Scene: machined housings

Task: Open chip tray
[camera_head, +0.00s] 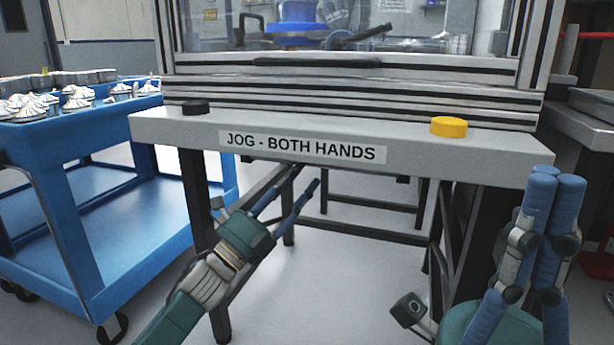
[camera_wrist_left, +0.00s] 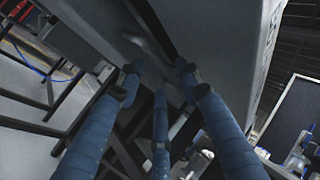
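My left gripper (camera_head: 307,175) is open, reaching up to the underside of the grey front panel (camera_head: 480,160) labelled "JOG - BOTH HANDS". In the left wrist view, its blue fingers (camera_wrist_left: 157,80) are spread apart with nothing held between them. A grey surface lies beyond them, with a pale handle-like bar (camera_wrist_left: 148,45). I cannot tell whether this bar belongs to the chip tray, or whether the fingers touch it. The tray is not clearly visible in the head view. My right gripper (camera_head: 555,180) points upward at the lower right, empty, its third finger splayed to the left.
A black button (camera_head: 196,107) and a yellow button (camera_head: 448,127) sit on the panel's top. A blue cart (camera_head: 60,150) with pale metal parts stands at left. Dark legs and crossbars (camera_head: 375,232) stand below the panel. Open floor (camera_head: 320,290) lies between the arms.

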